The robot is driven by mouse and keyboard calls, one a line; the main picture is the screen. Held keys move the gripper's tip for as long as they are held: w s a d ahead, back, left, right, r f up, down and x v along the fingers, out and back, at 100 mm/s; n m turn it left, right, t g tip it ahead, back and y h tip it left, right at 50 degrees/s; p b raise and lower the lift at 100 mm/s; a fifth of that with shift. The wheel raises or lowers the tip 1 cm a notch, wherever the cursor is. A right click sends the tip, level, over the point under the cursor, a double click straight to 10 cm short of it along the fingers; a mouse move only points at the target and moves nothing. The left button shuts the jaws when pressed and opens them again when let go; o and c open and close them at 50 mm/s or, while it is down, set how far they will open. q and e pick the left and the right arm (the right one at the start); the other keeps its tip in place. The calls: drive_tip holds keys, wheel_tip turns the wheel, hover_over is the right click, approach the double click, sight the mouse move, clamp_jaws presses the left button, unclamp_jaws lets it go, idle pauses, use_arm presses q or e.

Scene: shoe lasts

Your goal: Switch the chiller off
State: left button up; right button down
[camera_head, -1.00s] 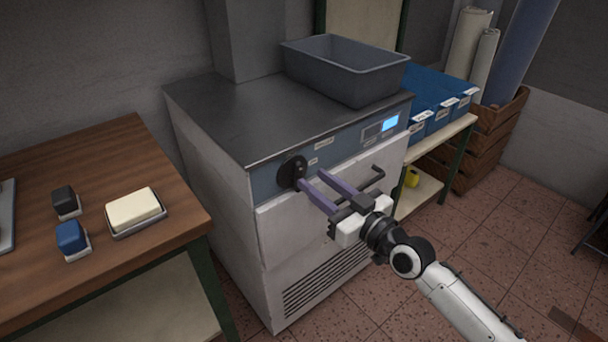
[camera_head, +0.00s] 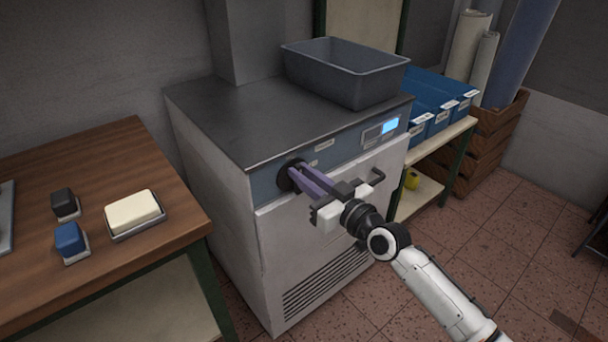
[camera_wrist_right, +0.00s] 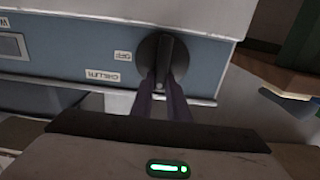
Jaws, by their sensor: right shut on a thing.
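The chiller (camera_head: 215,165) is a pale box with a dark metal top and a blue-grey control strip along its upper front. A round black rotary switch (camera_head: 284,178) sits at the left end of that strip. In the right wrist view the switch (camera_wrist_right: 165,48) shows its raised bar, beside labels reading "OFF" and "CHILLER", upside down there. My right gripper (camera_head: 299,172) reaches in from the right, its purple fingers close together on the switch's bar. The fingers (camera_wrist_right: 161,85) partly hide the bar's lower end. My left gripper is in neither view.
A lit display (camera_head: 390,126) and a front handle (camera_head: 377,177) are right of the switch. A grey bin (camera_head: 345,85) stands on the chiller. A wooden table (camera_head: 150,180) with small blocks is at left. Blue bins (camera_head: 440,105) stand on a shelf at right.

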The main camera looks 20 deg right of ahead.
drive_tip(key=shift+d+m, duration=0.1)
drive_tip(key=shift+m, duration=0.2)
drive_tip(key=f+m, duration=0.1)
drive_tip(key=m, duration=0.4)
drive_tip(key=d+m+b, duration=0.1)
drive_tip(key=m, duration=0.5)
drive_tip(key=d+f+m+b, duration=0.1)
drive_tip(key=m, duration=0.5)
drive_tip(key=shift+w+d+f, duration=0.15)
drive_tip(key=shift+w+f, duration=0.15)
drive_tip(key=shift+w, duration=0.1)
drive_tip(key=shift+m, duration=0.3)
drive_tip(key=c, duration=1.7)
unclamp_jaws()
